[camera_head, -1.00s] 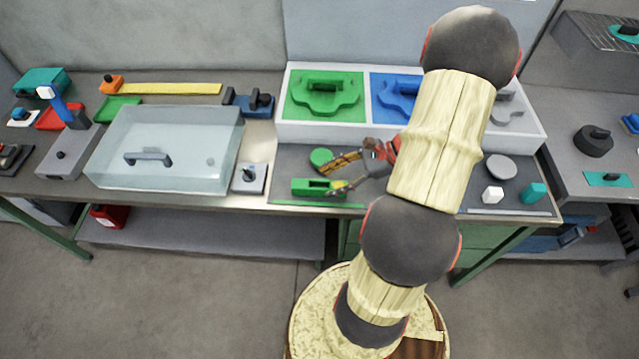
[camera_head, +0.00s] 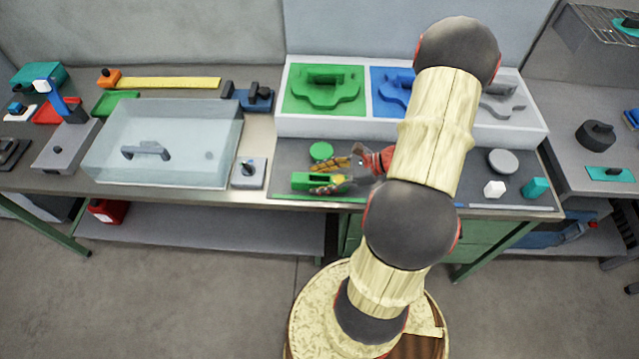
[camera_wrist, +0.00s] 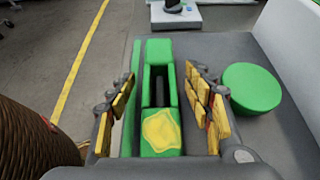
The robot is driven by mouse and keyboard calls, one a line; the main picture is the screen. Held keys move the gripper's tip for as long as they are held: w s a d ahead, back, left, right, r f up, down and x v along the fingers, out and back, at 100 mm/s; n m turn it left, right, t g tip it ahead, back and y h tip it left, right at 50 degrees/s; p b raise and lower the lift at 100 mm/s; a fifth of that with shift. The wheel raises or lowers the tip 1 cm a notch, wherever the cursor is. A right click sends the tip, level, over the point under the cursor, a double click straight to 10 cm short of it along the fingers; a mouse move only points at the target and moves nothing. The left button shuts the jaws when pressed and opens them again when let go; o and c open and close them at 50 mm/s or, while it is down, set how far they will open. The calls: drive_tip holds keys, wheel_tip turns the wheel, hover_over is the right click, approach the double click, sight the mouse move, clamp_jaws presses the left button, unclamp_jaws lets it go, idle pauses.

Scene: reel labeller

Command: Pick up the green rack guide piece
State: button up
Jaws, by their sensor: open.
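The green rack guide piece (camera_head: 318,182) is a green block with a dark slot, lying on the grey mat near the bench's front edge. In the wrist view the guide piece (camera_wrist: 157,72) lies between my open fingers, with a yellow patch on its near end. My gripper (camera_head: 338,177) is at its right end, low over the mat. In the wrist view my gripper (camera_wrist: 162,105) has one padded finger on each side of the piece, with visible gaps. Whether either finger touches it I cannot tell.
A green disc (camera_head: 321,151) lies just behind the piece; it also shows right of my finger in the wrist view (camera_wrist: 251,88). A white tray (camera_head: 285,128) with green and blue recesses stands behind. A clear-lidded box (camera_head: 190,125) and a small grey switch block (camera_head: 248,173) are to the left.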

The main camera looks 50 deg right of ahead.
drive_tip(key=c, duration=0.3)
clamp_jaws()
idle(0.5)
